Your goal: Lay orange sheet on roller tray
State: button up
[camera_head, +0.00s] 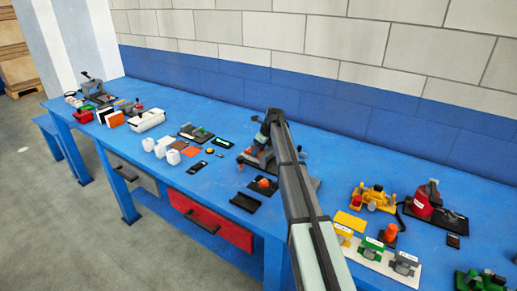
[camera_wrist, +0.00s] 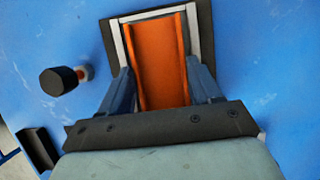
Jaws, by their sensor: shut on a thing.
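The orange sheet (camera_wrist: 158,55) shows in the wrist view as a long channel-like piece with raised sides. It lies between two pale rails of a dark-based frame, which looks like the roller tray (camera_wrist: 205,30). My gripper (camera_wrist: 159,70) is shut on the sheet, with one blue-grey finger at each long side. The near end of the sheet reaches toward my palm. Whether the sheet rests fully on the tray or hangs just above it I cannot tell. In the head view my gripper (camera_head: 258,158) is low over the middle of the bench, and my arm hides part of this spot.
A dark round knob (camera_wrist: 58,81) stands left of the tray in the wrist view. In the head view, a black tray (camera_head: 245,202) lies in front, white containers (camera_head: 160,148) stand left, and yellow and red devices (camera_head: 373,197) stand right.

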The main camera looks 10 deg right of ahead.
jog(key=shift+f, duration=0.15)
jog(key=o, duration=1)
jog(key=shift+s, duration=0.1)
jog(key=shift+c, duration=1.4)
jog(key=shift+o, duration=1)
jog(key=shift+s+a, duration=0.1)
jog(key=shift+o, duration=0.4)
notch_tip(320, 180, up, 9)
jog(key=shift+w+f, duration=0.2)
